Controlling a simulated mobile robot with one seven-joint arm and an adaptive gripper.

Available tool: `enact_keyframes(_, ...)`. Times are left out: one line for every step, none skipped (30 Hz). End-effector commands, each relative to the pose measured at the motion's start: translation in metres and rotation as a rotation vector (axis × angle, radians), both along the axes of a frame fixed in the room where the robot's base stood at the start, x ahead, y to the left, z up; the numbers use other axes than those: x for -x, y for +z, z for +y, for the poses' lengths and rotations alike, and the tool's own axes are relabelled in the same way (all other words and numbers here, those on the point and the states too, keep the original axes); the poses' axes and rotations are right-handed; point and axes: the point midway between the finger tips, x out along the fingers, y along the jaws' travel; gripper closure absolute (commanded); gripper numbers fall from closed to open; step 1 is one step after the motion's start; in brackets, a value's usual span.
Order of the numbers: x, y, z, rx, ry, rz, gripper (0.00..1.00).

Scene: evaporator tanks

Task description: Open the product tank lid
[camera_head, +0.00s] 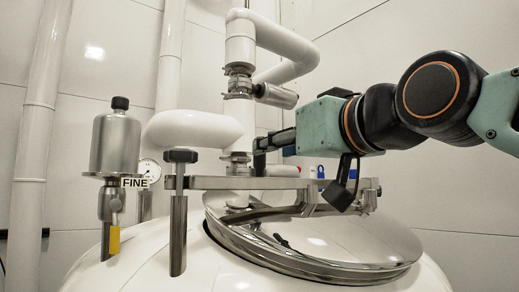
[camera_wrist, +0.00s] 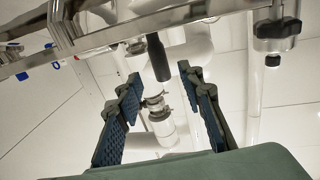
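The product tank's round, shiny steel lid (camera_head: 330,243) lies over the opening at the top right of the white tank (camera_head: 140,268) in the head view. A steel bar (camera_head: 225,183) runs above it, and also shows in the wrist view (camera_wrist: 190,14). A black upright handle (camera_wrist: 158,57) projects from this bar. My gripper (camera_wrist: 160,88) is open, with its two fingers on either side of the handle's end and visible gaps to both. In the head view my gripper (camera_head: 268,146) is above the bar, in from the right, and partly hides the handle area.
A black-topped clamp knob (camera_head: 180,156) stands at the bar's left end; it also shows in the wrist view (camera_wrist: 277,30). A white pipe (camera_head: 240,75) rises close behind my gripper. A steel valve (camera_head: 115,145) and gauge (camera_head: 149,172) stand to the left.

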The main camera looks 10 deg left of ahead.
Motion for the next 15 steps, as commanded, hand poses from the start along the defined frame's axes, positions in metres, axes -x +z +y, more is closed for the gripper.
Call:
enact_keyframes(-0.008, 0.002, 0.009, 0.004, 0.003, 0.003, 0.65)
enact_keyframes(-0.013, 0.002, 0.012, 0.004, 0.002, 0.002, 0.65)
enact_keyframes(-0.019, 0.002, 0.017, 0.003, 0.003, 0.003, 0.65)
enact_keyframes(-0.024, 0.002, 0.020, 0.003, 0.003, 0.003, 0.65)
enact_keyframes(-0.028, 0.002, 0.023, 0.003, 0.002, 0.002, 0.65)
enact_keyframes(-0.033, 0.002, 0.028, 0.003, 0.003, 0.001, 0.65)
enact_keyframes(-0.037, 0.002, 0.030, 0.003, 0.002, 0.002, 0.65)
enact_keyframes(-0.040, 0.002, 0.032, 0.001, 0.002, 0.002, 0.65)
enact_keyframes(-0.044, 0.002, 0.035, 0.001, 0.003, 0.002, 0.65)
enact_keyframes(-0.047, 0.001, 0.037, 0.001, 0.002, 0.002, 0.65)
enact_keyframes(-0.049, 0.001, 0.038, 0.001, 0.002, 0.002, 0.65)
enact_keyframes(-0.051, 0.001, 0.040, 0.001, 0.002, 0.002, 0.65)
enact_keyframes(-0.052, 0.001, 0.041, 0.001, 0.002, 0.001, 0.65)
enact_keyframes(-0.053, 0.001, 0.041, 0.001, 0.001, 0.001, 0.65)
enact_keyframes(-0.055, 0.001, 0.042, 0.001, 0.000, 0.001, 0.65)
